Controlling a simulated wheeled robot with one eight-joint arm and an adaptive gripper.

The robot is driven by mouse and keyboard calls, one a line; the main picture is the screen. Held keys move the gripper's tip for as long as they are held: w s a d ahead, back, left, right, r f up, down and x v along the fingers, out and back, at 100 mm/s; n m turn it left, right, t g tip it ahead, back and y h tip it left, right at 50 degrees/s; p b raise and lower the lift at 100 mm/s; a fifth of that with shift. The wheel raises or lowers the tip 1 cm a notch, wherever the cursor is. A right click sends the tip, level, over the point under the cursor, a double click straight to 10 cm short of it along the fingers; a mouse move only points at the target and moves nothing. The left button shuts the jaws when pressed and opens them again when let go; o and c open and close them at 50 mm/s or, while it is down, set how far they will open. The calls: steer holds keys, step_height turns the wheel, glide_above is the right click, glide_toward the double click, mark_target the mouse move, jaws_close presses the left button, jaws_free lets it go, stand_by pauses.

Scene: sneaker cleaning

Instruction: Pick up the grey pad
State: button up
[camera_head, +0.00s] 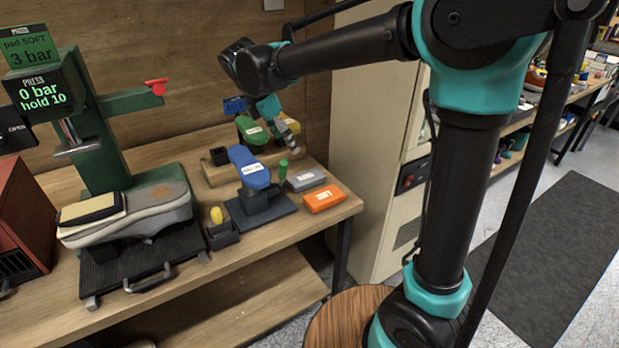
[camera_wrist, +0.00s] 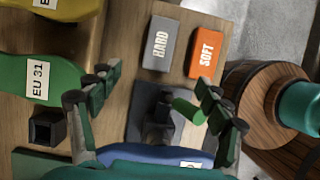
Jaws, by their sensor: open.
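The grey pad (camera_head: 305,180) lies flat on the workbench, beside an orange pad (camera_head: 323,198). In the wrist view the grey pad (camera_wrist: 160,43) reads HARD and the orange pad (camera_wrist: 205,53) reads SOFT. My gripper (camera_head: 288,135) is above the bench, up and behind the pads in the head view.
A blue shoe last (camera_head: 249,167) stands on a dark stand, with a green cylinder (camera_head: 283,169) close to the grey pad. Green and yellow lasts (camera_head: 252,131) stand behind. A green press (camera_head: 105,140) with a sneaker (camera_head: 150,205) is at left.

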mark_target(305, 177)
steer(key=x, duration=1.6)
steer(key=shift+c, duration=0.3)
steer(key=c, duration=1.3)
steer(key=shift+r, duration=0.1)
